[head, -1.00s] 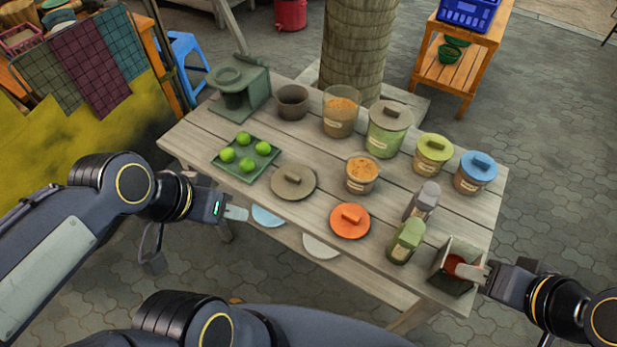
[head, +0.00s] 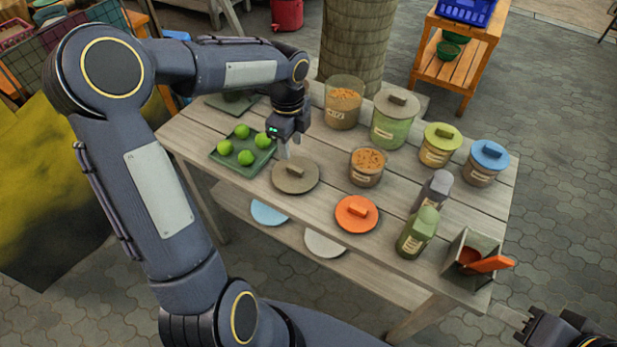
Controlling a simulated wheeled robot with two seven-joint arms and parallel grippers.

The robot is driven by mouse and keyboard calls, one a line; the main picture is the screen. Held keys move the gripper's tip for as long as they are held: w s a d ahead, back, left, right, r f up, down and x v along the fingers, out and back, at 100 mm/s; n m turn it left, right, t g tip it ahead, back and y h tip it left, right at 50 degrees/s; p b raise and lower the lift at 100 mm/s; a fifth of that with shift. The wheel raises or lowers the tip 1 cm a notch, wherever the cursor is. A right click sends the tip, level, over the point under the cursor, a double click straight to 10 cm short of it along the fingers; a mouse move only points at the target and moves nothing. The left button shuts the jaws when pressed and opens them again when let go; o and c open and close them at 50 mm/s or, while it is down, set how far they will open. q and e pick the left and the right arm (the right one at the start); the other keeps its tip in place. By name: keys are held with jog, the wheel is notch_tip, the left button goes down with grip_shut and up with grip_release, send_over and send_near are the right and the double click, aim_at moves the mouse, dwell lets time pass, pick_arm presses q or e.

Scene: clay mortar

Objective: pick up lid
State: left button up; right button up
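A round grey-brown lid (head: 296,179) with a bar handle lies flat on the table, left of centre. An orange lid (head: 357,214) lies flat to its right and nearer. My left gripper (head: 284,151) points down just behind the grey-brown lid's handle, apart from it; its finger gap cannot be made out. An uncovered small jar (head: 367,168) and an uncovered larger jar (head: 343,104) hold orange-brown contents. Lidded jars have a grey-beige lid (head: 397,103), a yellow-green lid (head: 443,136) and a blue lid (head: 489,154). My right gripper (head: 508,317) is low at the right, beyond the table edge, partly cut off.
A green tray (head: 219,158) with several green fruits sits left of my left gripper. Two bottles, one grey (head: 433,190) and one green (head: 418,231), stand at the right. A square container (head: 456,256) holds an orange-handled scoop (head: 490,264). A tree trunk rises behind the table.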

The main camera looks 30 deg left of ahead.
aim_at(295, 168)
pick_arm(q)
jog(key=shift+w+d+f+m, duration=0.1)
jog(key=shift+w+f+m, duration=0.2)
jog(key=shift+f, duration=0.65)
jog(key=f, duration=0.6)
jog(key=shift+s+d+f, duration=0.2)
jog(key=shift+f, duration=0.1)
grip_shut()
